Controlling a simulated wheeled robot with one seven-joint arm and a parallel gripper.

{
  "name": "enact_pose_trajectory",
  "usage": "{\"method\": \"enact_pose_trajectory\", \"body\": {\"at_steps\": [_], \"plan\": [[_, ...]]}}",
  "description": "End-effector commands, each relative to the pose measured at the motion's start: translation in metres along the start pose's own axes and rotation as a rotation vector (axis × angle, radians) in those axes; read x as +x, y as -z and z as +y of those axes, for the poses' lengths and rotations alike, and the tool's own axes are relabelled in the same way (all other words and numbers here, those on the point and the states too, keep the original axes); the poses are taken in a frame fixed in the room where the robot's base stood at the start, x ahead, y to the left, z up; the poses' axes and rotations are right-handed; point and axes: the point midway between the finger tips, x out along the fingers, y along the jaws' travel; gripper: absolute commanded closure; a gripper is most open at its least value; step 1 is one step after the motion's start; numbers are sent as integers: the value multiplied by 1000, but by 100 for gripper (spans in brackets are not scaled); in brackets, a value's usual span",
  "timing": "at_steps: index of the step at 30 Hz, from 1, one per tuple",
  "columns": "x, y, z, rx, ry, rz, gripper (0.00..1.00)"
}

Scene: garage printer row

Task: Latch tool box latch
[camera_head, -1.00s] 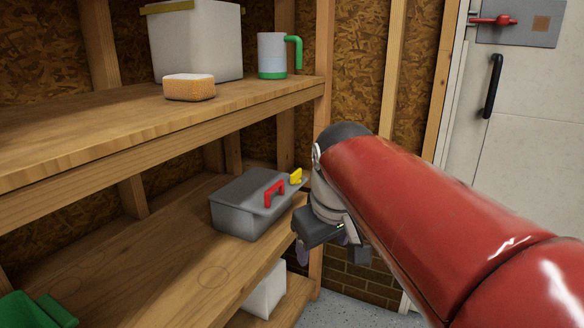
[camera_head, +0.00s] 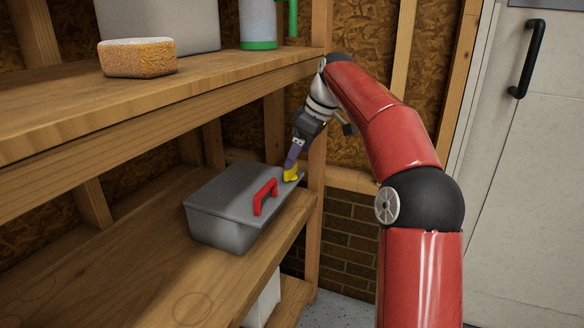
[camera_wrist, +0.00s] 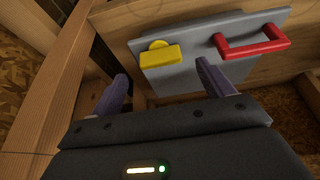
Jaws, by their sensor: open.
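The grey tool box (camera_head: 225,212) sits on the lower shelf, with a red handle (camera_head: 265,197) on its lid. Its yellow latch (camera_head: 290,174) is at the right end of the lid. In the wrist view the grey lid (camera_wrist: 193,79), the yellow latch (camera_wrist: 160,57) and the red handle (camera_wrist: 252,46) show ahead of the fingers. My gripper (camera_head: 291,163) is at the latch in the head view. In the wrist view my gripper (camera_wrist: 163,84) has its purple fingers apart, with the latch beyond the gap between them. I cannot tell whether a finger touches the latch.
A wooden post (camera_head: 316,200) stands close on the right of the box. The lower shelf (camera_head: 130,270) is bare in front.

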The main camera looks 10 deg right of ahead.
Motion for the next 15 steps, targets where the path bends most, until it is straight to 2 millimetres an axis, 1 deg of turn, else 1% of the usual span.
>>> {"method": "enact_pose_trajectory", "body": {"at_steps": [1,6,10,15], "plan": [[13,-2,0,0,2,-1,20],[37,-1,0,0,0,-1,20],[47,-1,0,1,0,-1,20],[50,0,0,1,-1,0,20]]}}
